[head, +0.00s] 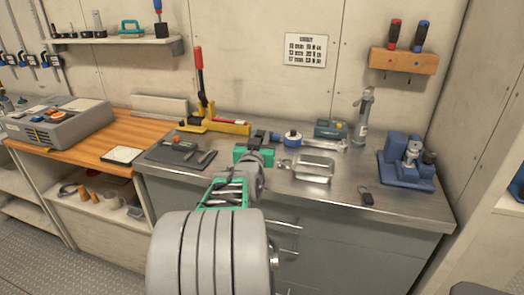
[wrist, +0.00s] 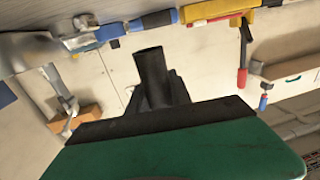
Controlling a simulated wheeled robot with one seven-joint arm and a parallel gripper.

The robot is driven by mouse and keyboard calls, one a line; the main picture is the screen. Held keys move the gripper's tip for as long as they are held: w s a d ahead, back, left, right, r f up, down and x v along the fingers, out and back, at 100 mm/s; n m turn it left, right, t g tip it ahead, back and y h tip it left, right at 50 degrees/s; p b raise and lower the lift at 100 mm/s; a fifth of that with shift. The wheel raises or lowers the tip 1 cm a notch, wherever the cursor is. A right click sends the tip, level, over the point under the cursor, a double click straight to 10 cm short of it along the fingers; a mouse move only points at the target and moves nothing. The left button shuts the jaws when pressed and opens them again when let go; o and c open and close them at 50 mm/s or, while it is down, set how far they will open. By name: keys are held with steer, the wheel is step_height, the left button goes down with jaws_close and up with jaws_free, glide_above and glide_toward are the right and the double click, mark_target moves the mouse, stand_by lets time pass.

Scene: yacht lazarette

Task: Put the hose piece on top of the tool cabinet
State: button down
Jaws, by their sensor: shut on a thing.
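The tool cabinet is the grey drawer unit with a bare metal top (head: 350,200), at the middle and right in the head view. My gripper (head: 262,138) reaches over the left-middle part of this top, with my arm coming from the front. In the wrist view my gripper (wrist: 162,98) is shut on a short black tube, the hose piece (wrist: 150,66). Its far end sticks out past the dark fingers. In the head view the hose piece is hard to tell from the dark fingers. I cannot tell whether it touches the top.
A wooden bench (head: 80,138) adjoins on the left. The front right top is clear.

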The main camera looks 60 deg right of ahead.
steer(key=shift+w+d+f, duration=0.15)
steer(key=shift+d+f, duration=0.2)
steer(key=shift+f, duration=0.1)
steer(key=shift+w+d+f+b, duration=0.15)
steer(key=shift+f+b, duration=0.3)
steer(key=shift+f, duration=0.45)
steer(key=shift+s+d+f+b, duration=0.15)
steer(key=shift+f+b, duration=0.25)
steer(key=shift+f, duration=0.5)
steer(key=shift+w, duration=0.1)
steer(key=shift+f, duration=0.2)
steer(key=c, duration=1.2)
jaws_free()
steer(key=shift+o, duration=0.2)
steer(key=shift+r, duration=0.2)
steer(key=v, duration=1.2)
